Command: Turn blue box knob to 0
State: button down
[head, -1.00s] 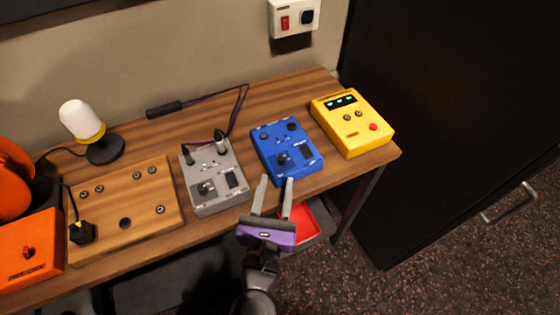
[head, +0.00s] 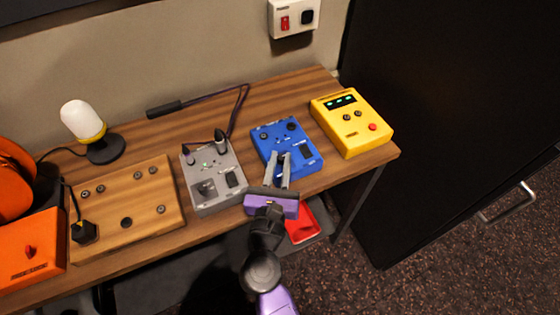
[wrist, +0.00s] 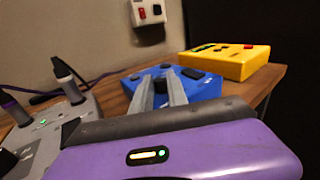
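The blue box (head: 303,158) lies on the wooden desk between the grey box and the yellow box, and it also shows in the wrist view (wrist: 207,89). It has a dark knob at its top right (head: 291,126) and other controls on its face. My gripper (head: 279,156) is over the near left part of the blue box. Its two grey fingers point at the box with a narrow gap between them. In the wrist view the fingers (wrist: 160,82) stand slightly apart and hide part of the box.
The grey box (head: 206,197) with cables plugged in is close on the left. The yellow box (head: 362,137) is on the right. A wooden panel box (head: 108,205), a white lamp (head: 82,120) and an orange box (head: 30,262) are farther left. A red tray (head: 303,230) is below the desk edge.

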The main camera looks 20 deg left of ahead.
jog(key=shift+r+y+p, duration=0.1)
jog(key=shift+y+p, duration=0.2)
jog(key=shift+w+d+r+n+g+y+p, duration=0.1)
jog(key=shift+w+d+n+g+y+p, duration=0.1)
jog(key=shift+n+g+y+p, duration=0.35)
jog(key=n+y+p, duration=0.1)
jog(key=n+g+y+p, duration=0.1)
jog(key=y, duration=0.1)
jog(key=shift+w+d+r+n+p, duration=0.1)
jog(key=shift+d+n+p, duration=0.1)
jog(key=shift+n+p, duration=0.1)
jog(key=n+g+y+p, duration=0.1)
jog(key=g+y, duration=0.1)
jog(key=n+g+y, duration=0.2)
jog(key=shift+w+d+p, duration=0.15)
jog(key=shift+w+p, duration=0.05)
jog(key=shift+p, duration=0.2)
jog(key=n+g+y, duration=0.1)
jog(key=n+g, duration=0.1)
jog(key=n+g+y+b, duration=0.1)
jog(key=g+y, duration=0.1)
jog(key=shift+w+f+n+g, duration=0.2)
jog(key=shift+f+n+g, duration=0.05)
jog(key=shift+f+n, duration=0.1)
jog(key=shift+n+g+y+b, duration=0.55)
jog(key=shift+n+g+b, duration=0.75)
jog(key=shift+g, duration=1)
jog(key=shift+n, duration=0.3)
